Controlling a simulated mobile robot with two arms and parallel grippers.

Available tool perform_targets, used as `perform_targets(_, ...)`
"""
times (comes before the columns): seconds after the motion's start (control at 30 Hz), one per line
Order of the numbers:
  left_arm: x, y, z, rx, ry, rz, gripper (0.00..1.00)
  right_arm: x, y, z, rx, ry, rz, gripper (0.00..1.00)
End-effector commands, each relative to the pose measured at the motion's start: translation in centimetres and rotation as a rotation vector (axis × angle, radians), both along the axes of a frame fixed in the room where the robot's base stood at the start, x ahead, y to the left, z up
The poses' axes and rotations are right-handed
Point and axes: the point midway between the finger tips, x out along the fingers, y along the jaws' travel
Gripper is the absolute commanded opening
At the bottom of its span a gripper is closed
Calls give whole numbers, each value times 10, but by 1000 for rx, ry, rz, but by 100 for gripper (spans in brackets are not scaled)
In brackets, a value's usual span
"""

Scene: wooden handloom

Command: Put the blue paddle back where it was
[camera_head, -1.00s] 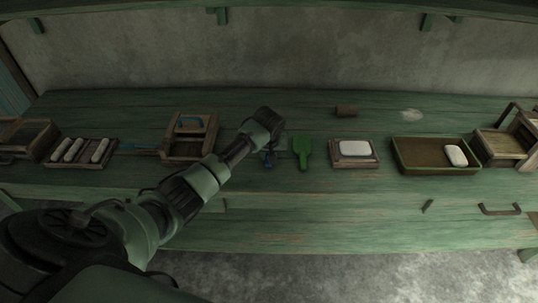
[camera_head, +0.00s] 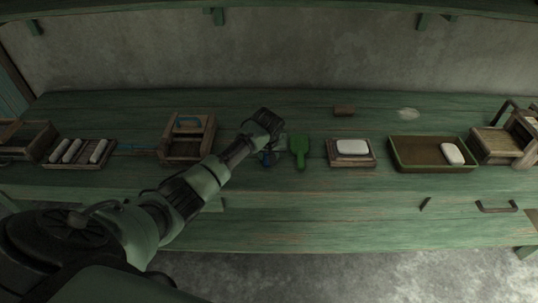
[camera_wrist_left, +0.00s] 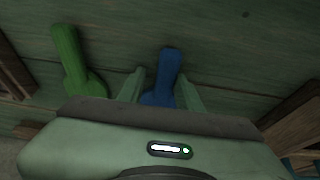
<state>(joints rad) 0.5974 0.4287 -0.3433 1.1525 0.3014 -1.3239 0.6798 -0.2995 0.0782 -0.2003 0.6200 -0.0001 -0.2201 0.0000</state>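The blue paddle (camera_head: 267,159) shows only in part below my left gripper, near the front of the green bench. In the left wrist view its handle (camera_wrist_left: 169,68) points away between the two fingers, and its broad end is partly hidden by the gripper body. My left gripper (camera_head: 274,148) is over the paddle; in the left wrist view its fingers (camera_wrist_left: 162,88) stand apart, one on each side, with gaps to the paddle. The green paddle (camera_head: 300,150) lies just right of it and also shows in the left wrist view (camera_wrist_left: 75,65). My right gripper is out of view.
A wooden box with a blue handle (camera_head: 188,121) stands left, beside a rack of white rolls (camera_head: 79,153). A small tray with a white block (camera_head: 351,147) and a green-rimmed tray (camera_head: 425,168) stand right. A brown block (camera_head: 344,110) lies behind. Bench between is clear.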

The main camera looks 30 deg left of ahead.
Motion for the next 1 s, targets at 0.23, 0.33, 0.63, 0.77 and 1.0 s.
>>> perform_targets(0.23,-10,3,-13,4,34,7,43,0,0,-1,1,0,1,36)
perform_targets(0.33,-10,3,-11,4,33,7,43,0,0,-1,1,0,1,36)
perform_targets(0.63,-19,-5,39,4,20,4,43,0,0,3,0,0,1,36)
perform_targets(0.77,-28,-11,68,3,17,4,43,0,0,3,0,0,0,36)
perform_targets(1.0,-40,-20,106,1,16,5,43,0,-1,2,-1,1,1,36)
